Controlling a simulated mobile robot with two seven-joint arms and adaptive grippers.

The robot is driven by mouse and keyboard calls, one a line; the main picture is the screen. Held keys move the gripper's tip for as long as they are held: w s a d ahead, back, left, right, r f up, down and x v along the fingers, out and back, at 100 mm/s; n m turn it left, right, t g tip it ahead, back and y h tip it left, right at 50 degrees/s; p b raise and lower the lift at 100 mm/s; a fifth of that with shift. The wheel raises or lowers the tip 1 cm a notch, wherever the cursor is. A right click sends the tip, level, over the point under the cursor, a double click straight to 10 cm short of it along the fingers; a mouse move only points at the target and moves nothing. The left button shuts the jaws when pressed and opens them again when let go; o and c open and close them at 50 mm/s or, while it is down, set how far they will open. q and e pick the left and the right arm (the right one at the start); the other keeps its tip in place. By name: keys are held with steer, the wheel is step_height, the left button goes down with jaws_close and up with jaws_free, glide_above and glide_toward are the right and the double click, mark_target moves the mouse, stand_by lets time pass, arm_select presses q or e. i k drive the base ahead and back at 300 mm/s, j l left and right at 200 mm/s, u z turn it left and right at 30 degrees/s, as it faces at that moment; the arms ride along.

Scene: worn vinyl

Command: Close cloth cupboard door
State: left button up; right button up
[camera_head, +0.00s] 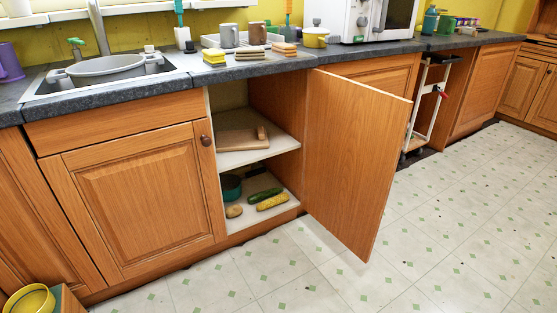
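A wooden cupboard door (358,150) stands wide open, swung out over the floor from its hinged edge on the right of the opening. Its plain inner face shows; any handle on its outer face is hidden. The open cupboard (258,140) has two pale shelf levels. A wooden board lies on the upper one. A green pot, a cucumber, a corn cob and a potato-like item lie on the lower one. Small stacks of folded cloths (250,53) sit on the counter above. Neither of my grippers is in view.
A closed door with a round knob (205,140) is left of the opening. A white pull-out rack (422,105) stands partly out at right. A yellow bowl (30,301) is at bottom left. The tiled floor (460,215) around the open door is clear.

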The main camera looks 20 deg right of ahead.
mark_target(357, 131)
steer(key=l+u, duration=0.3)
steer(key=u, duration=0.15)
steer(key=i+l+u, duration=0.1)
steer(key=l+u, duration=0.35)
steer(key=l, duration=1.05)
steer(key=k+l, duration=0.15)
steer(key=l, duration=0.9)
